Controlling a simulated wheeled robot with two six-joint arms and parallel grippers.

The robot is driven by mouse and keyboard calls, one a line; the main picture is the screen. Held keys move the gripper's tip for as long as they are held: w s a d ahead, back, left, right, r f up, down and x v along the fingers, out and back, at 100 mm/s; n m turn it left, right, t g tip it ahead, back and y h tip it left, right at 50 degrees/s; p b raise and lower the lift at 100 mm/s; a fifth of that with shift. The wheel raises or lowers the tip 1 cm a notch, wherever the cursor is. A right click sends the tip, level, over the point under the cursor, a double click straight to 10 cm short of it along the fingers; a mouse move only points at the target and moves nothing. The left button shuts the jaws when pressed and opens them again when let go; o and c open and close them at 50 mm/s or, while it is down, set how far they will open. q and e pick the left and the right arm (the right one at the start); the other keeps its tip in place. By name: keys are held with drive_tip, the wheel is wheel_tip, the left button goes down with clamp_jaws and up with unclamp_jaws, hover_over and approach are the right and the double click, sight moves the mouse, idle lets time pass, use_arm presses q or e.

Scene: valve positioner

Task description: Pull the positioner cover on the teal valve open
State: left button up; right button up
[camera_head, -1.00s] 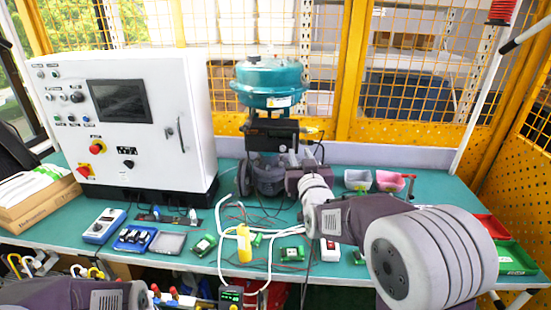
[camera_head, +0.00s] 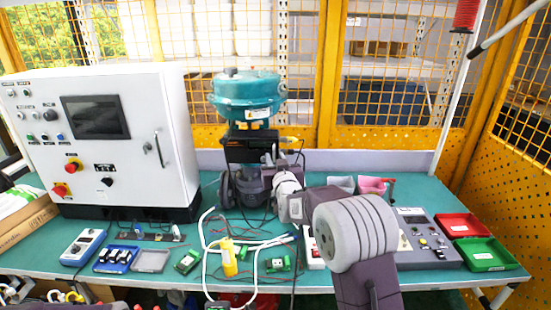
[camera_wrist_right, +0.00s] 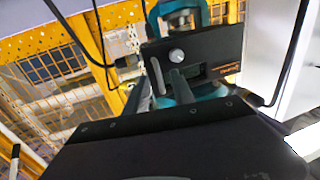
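The teal valve (camera_head: 246,90) stands at the back of the bench, its round teal top above a black positioner box (camera_head: 243,152). In the right wrist view the positioner's black front (camera_wrist_right: 222,48) is close ahead, with a round light knob and a pale upright bar on it. The cover looks flat against the box. My right gripper (camera_head: 273,157) is at the positioner's right side in the head view. Its narrow grey fingers (camera_wrist_right: 178,76) overlap the front just below the knob; I cannot tell whether they touch or grip anything. My left gripper is out of view.
A white control cabinet (camera_head: 150,160) stands left of the valve. A grey panel box (camera_head: 428,236), red tray (camera_head: 463,224) and green tray (camera_head: 488,254) are on the right. Yellow mesh fencing stands behind.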

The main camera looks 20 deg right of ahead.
clamp_jaws()
idle(1.4)
